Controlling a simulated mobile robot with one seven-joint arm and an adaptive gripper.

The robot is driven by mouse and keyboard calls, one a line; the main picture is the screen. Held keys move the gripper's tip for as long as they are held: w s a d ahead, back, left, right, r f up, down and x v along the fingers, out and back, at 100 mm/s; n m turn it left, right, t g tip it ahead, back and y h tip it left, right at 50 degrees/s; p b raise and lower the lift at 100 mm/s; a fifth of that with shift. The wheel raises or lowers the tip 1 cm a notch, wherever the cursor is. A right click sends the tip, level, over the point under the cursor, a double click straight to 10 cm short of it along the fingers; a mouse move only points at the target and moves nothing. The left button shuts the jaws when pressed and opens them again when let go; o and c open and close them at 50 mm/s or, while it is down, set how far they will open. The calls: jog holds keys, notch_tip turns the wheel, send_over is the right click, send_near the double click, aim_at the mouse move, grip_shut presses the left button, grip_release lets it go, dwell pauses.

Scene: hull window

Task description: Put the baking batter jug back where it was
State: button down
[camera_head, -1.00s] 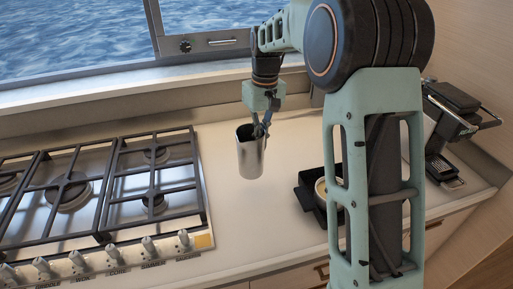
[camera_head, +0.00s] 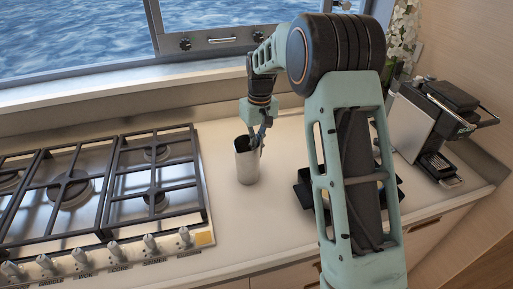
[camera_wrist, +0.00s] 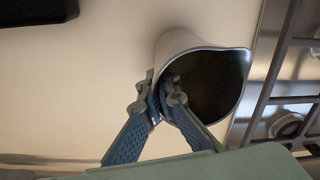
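The baking batter jug is a metallic grey, open-topped jug (camera_head: 247,167). It stands upright at the worktop just right of the hob, and I cannot tell for sure whether its base touches the surface. My gripper (camera_head: 257,142) is at the right side of its rim. In the wrist view, the fingers (camera_wrist: 161,96) are closed over the wall of the jug (camera_wrist: 196,46), with one finger on the mouth side. The inside of the jug is dark. My arm hides part of the worktop to the right.
The gas hob (camera_head: 105,190) with black grates and several knobs lies left of the jug. A dark tray-like item (camera_head: 304,190) is partly hidden behind my arm. A coffee machine (camera_head: 432,130) stands at the right, near a plant (camera_head: 402,40). The worktop (camera_head: 235,225) in front of the jug is clear.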

jog(key=c, duration=2.2)
grip_release()
jog(key=shift+f, duration=0.1)
jog(key=shift+o, duration=0.2)
notch_tip(320, 180, up, 12)
jog(key=shift+d, duration=0.25)
